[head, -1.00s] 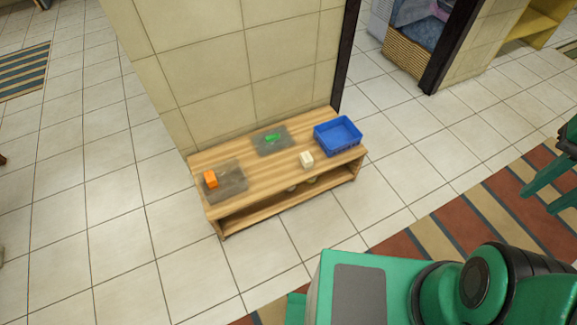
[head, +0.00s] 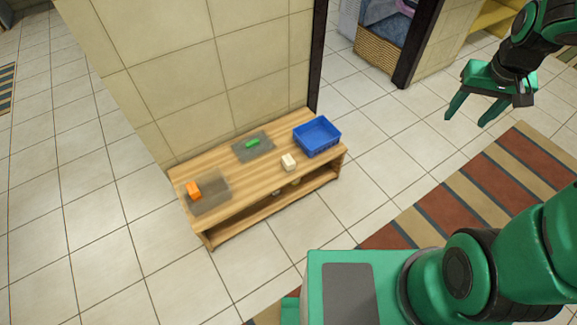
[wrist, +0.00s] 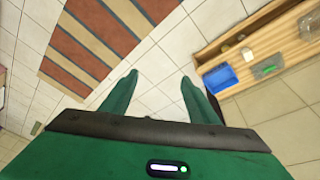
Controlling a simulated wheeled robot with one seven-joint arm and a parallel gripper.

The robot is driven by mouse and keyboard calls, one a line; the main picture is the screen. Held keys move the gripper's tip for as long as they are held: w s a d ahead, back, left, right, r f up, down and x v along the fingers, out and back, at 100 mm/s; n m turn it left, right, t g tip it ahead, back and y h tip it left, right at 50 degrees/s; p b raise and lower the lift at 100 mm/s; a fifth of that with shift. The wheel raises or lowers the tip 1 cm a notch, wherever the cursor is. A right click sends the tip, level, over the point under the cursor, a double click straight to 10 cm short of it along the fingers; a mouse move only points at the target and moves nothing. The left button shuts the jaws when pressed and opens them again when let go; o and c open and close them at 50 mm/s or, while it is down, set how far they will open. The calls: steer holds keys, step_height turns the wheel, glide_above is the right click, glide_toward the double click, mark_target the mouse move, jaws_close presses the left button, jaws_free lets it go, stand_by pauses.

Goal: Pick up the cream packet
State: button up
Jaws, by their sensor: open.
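The cream packet (head: 288,162) is a small pale block on the wooden bench top, just in front of the blue crate (head: 317,136). In the wrist view a small pale block on the bench, likely the packet (wrist: 246,52), shows beside the blue crate (wrist: 220,77). My gripper (head: 466,117) is open and empty, high at the right of the head view, well apart from the bench. Its two green fingers (wrist: 158,88) also show spread in the wrist view, with floor tiles between them.
The low wooden bench (head: 262,180) stands against a tiled wall. A wicker basket (head: 379,50) stands behind. The floor in front is clear.

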steer(key=w+a+f+n+t, duration=0.1)
steer(key=w+a+f, duration=0.35)
steer(key=w, duration=0.35)
steer(key=w+a+f+n+t+y, duration=0.1)
steer(key=w+a+f+n+t, duration=0.15)
steer(key=w+f, duration=0.4)
steer(key=w+a+f+n+t, duration=0.1)
steer(key=w+a+f, duration=0.4)
steer(key=w, duration=0.3)
steer(key=w+a+f+n+t+y, duration=0.1)
steer(key=w+a+f+n, duration=0.1)
steer(key=w+a+f, duration=0.45)
steer(key=n+t+y, duration=0.3)
steer(key=t+y, duration=0.1)
steer(key=y, duration=0.2)
glide_toward(290, 161)
steer(key=x, duration=1.1)
steer(key=shift+s, duration=0.1)
steer(key=c, duration=1.3)
